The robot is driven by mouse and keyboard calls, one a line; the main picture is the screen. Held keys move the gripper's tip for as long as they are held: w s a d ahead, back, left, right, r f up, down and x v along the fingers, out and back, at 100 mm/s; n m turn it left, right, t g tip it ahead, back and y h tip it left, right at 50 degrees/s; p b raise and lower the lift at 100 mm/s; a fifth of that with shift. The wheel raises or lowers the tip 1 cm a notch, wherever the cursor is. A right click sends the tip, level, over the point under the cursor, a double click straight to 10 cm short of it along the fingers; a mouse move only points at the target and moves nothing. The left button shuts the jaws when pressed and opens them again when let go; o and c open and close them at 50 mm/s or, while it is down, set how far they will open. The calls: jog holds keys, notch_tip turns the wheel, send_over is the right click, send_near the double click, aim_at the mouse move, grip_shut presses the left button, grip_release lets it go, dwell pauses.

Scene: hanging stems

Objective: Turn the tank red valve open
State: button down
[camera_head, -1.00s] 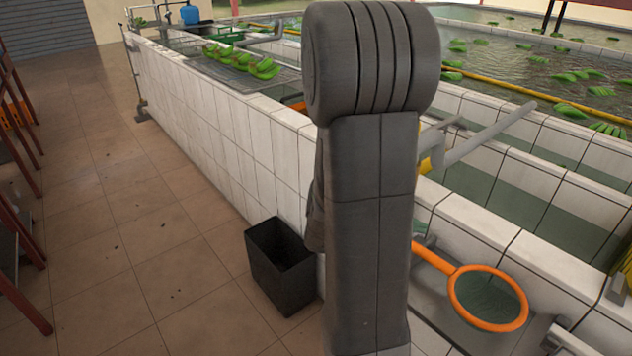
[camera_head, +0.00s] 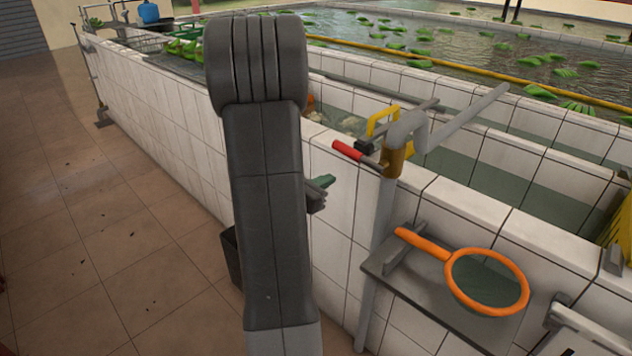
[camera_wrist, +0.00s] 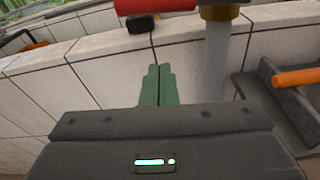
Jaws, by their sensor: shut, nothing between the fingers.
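The red valve handle (camera_head: 347,151) sticks out to the left from a brass valve body (camera_head: 393,161) on a grey pipe at the tank wall. It also shows at the top of the wrist view, as a red bar (camera_wrist: 165,5) beside the brass body (camera_wrist: 220,12). My gripper (camera_head: 324,181) is partly hidden behind my arm, to the left of and below the handle. In the wrist view its green fingers (camera_wrist: 157,73) are together and empty, pointing at the tiled wall below the red handle, apart from it.
An orange net (camera_head: 487,282) lies on a grey shelf (camera_head: 400,286) right of the pipe. A dark bin (camera_head: 230,257) stands on the floor behind my arm. The white tiled tank wall (camera_head: 335,205) runs along the scene. The floor at left is clear.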

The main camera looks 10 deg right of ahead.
aim_at(357, 156)
jog(key=w+d+r+p, duration=0.2)
jog(key=w+d+r, duration=0.1)
jog(key=d, duration=0.1)
jog(key=shift+d, duration=0.25)
jog(key=shift+b, duration=0.3)
dwell(0.3)
jog(key=shift+w+r+m+b, duration=0.1)
jog(key=shift+r+m+b, duration=0.2)
jog(key=shift+b, duration=0.05)
